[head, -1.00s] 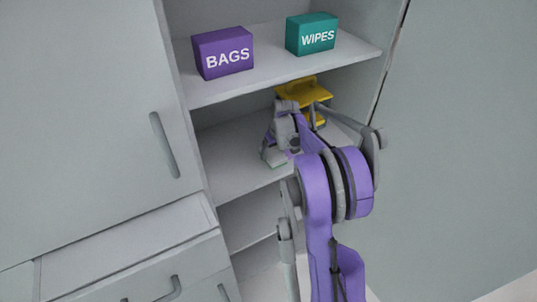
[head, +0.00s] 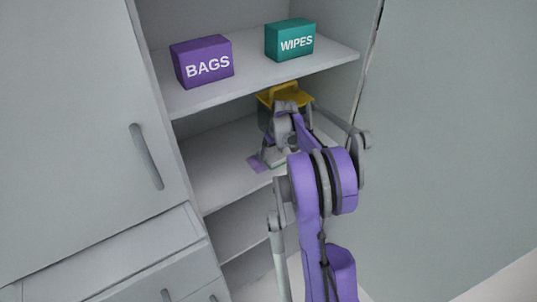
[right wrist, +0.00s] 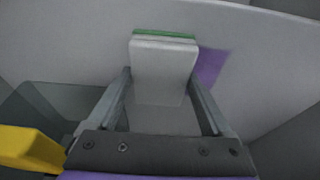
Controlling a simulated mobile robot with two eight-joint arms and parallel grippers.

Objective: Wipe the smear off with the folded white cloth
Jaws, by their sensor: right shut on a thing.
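A purple smear (head: 256,163) lies on the middle shelf, near its front and just left of my right gripper (head: 276,153). The smear also shows in the right wrist view (right wrist: 210,67), partly hidden behind the cloth's right side. My right gripper (right wrist: 160,82) is shut on the folded white cloth (right wrist: 163,62), which has a green strip along its far edge. The cloth is at the shelf surface beside the smear; I cannot tell whether it presses on it. In the head view my arm hides most of the cloth. My left gripper is not in view.
A dark bin with a yellow lid (head: 284,94) stands close behind my right gripper. The upper shelf (head: 190,98) holds a purple BAGS box (head: 202,63) and a teal WIPES box (head: 290,41). The shelf left of the smear is bare.

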